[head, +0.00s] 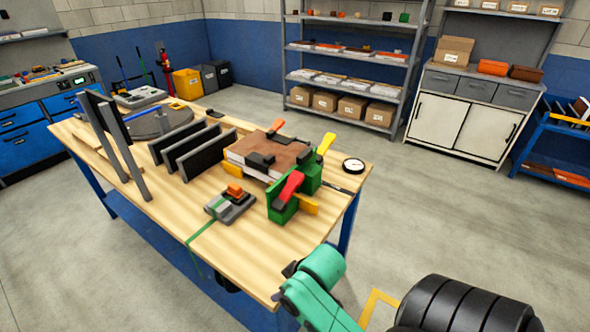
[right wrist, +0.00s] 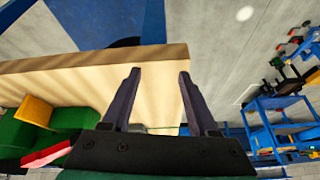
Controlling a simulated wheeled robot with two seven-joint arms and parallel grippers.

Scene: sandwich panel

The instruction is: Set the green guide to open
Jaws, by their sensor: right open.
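On the workbench, a green block with a red lever (head: 289,189) forms the near green guide (head: 283,211). A second green block (head: 311,179) with a yellow lever (head: 326,144) stands just behind it. An orange-yellow piece (head: 306,205) sticks out low beside the near block. In the right wrist view, green blocks (right wrist: 22,136), a yellow piece (right wrist: 34,111) and a red lever (right wrist: 46,154) show at left. My right gripper (right wrist: 157,74) is open and empty near the bench edge, apart from the guide. It is mostly hidden in the head view. My left gripper is not in view.
A brown-topped stack (head: 268,153) lies beside the green blocks. A grey fixture with an orange knob (head: 231,207), black upright plates (head: 190,148) and a round gauge (head: 353,165) are on the bench.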

